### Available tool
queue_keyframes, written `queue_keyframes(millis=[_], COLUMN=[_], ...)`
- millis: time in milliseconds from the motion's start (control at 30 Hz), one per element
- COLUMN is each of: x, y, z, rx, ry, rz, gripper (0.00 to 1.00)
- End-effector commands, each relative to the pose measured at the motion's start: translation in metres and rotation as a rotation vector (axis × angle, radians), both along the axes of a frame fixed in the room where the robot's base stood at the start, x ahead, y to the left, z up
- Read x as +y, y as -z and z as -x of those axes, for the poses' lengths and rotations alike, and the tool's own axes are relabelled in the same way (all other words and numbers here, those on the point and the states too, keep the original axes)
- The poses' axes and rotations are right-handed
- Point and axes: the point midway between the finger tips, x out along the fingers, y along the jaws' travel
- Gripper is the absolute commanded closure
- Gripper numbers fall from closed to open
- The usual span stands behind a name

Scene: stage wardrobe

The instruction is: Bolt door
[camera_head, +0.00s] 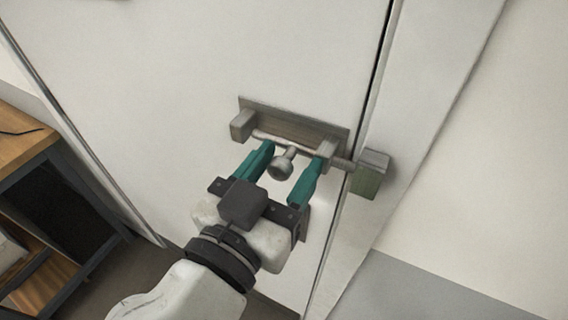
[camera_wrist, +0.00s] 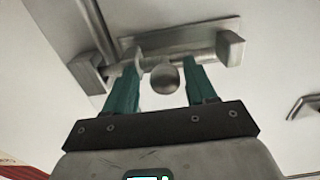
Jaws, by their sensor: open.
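A sliding bolt is mounted on a white door (camera_head: 200,60). Its back plate (camera_head: 290,121) carries a guide block at each end. The bolt rod (camera_head: 268,137) runs through them, with a round knob (camera_head: 281,168) sticking out. A keeper block (camera_head: 370,175) sits on the frame to the right. The rod spans the gap toward it; I cannot tell how far it enters. My gripper (camera_head: 286,168) is open, its teal fingers on either side of the knob. The wrist view shows the knob (camera_wrist: 165,79) between the fingers (camera_wrist: 164,82), with visible gaps; the back plate (camera_wrist: 180,34) is behind.
The door frame (camera_head: 425,90) rises right of the door edge, with a plain wall beyond. A wooden-topped table with a dark frame (camera_head: 25,134) stands at the left. A metal lever handle (camera_wrist: 304,104) shows at the right of the wrist view.

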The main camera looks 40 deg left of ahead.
Motion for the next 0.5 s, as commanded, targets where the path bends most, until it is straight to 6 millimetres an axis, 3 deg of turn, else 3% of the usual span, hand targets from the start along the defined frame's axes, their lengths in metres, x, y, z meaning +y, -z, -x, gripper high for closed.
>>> queue_keyframes(millis=[167,500], x=[-0.001,-0.016], y=[0.001,0.003], z=[0.009,0.070], rx=[-0.001,-0.001], ry=[-0.002,-0.004], rz=[0.001,-0.001], gripper=[0.44,0.44])
